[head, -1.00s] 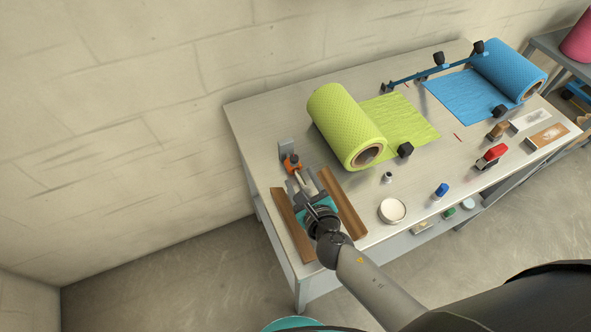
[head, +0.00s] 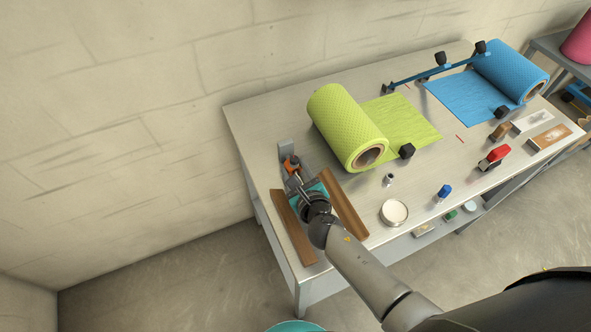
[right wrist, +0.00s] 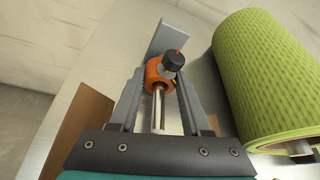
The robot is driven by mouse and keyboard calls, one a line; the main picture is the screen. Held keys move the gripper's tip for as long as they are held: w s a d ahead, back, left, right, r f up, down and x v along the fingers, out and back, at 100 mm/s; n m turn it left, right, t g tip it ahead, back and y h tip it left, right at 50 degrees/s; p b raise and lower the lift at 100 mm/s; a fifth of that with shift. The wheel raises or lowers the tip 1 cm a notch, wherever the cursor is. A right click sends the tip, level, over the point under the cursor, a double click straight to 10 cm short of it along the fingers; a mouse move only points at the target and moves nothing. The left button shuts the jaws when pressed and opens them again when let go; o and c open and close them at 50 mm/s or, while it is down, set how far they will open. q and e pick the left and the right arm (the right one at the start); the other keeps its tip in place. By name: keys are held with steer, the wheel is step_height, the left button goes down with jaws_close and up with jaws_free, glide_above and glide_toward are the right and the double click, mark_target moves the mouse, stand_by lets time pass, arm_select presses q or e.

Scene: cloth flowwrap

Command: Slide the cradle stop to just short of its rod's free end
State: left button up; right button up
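The cradle stop (head: 290,163) is an orange collar at the left end of the table, close to a grey upright plate (head: 284,147). In the right wrist view the stop (right wrist: 157,76) has a dark knob with a red mark on top. It sits around a shiny rod (right wrist: 158,112) that runs toward my wrist; the rod's near end is hidden behind my gripper's body. My right gripper (head: 295,178) has its fingers apart, one on each side of the stop, in the right wrist view (right wrist: 160,82). I cannot tell whether they touch it. My left gripper is out of view.
Two brown wooden rails (head: 293,228) lie on either side of my right gripper. A round white dish (head: 394,212) and small bottles lie farther right. A blue roll (head: 507,72) is at the far end.

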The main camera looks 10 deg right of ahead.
jaws_close()
steer(key=shift+s, duration=0.1)
stand_by(0.9)
